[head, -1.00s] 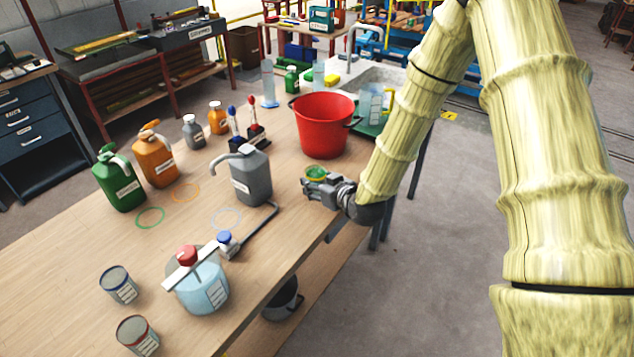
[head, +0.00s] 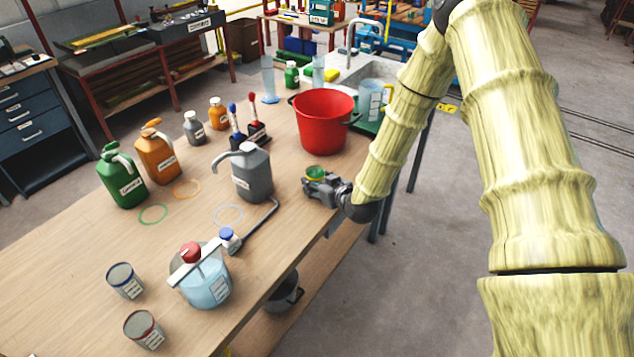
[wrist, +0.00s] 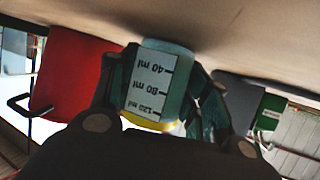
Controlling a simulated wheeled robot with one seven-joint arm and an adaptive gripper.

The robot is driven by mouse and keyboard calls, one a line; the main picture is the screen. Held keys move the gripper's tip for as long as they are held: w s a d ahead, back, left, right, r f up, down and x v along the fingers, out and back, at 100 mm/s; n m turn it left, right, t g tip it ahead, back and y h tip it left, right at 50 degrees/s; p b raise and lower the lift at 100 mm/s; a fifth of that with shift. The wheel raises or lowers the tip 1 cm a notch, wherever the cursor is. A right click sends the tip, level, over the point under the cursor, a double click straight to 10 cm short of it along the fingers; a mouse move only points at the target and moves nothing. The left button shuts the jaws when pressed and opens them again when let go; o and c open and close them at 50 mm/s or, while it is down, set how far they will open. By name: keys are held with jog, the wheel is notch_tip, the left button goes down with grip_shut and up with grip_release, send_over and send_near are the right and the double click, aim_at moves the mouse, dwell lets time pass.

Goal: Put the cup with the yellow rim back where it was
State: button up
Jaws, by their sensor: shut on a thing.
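My gripper (head: 316,184) is shut on the cup with the yellow rim (head: 317,173), near the table's right edge, in front of the red bucket. In the wrist view, which looks upside down, the cup (wrist: 152,85) sits between the two fingers, with its measuring label facing the camera. Its yellow rim is at the bottom of that picture, so the cup is upright. Its inside looks green from above. I cannot tell whether its base touches the table. Two similar cups, one blue-rimmed (head: 124,281) and one red-rimmed (head: 145,330), stand at the near left.
The red bucket (head: 323,122) stands behind my gripper. A grey jug (head: 252,172) is to its left, with a hooked dark rod (head: 262,225) nearby. A clear pot with a red knob (head: 207,283) stands nearer. Coloured rings mark the wooden table (head: 75,265). Bare table lies between jug and gripper.

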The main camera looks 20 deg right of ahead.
jog(key=shift+f, duration=0.25)
jog(key=o, duration=1)
jog(key=shift+r, duration=0.1)
jog(key=shift+o, duration=0.2)
jog(key=shift+r, duration=0.2)
jog(key=shift+s+d, duration=0.1)
jog(key=shift+s, duration=0.3)
jog(key=b+v, duration=0.3)
jog(key=v, duration=0.8)
jog(key=shift+r, duration=0.2)
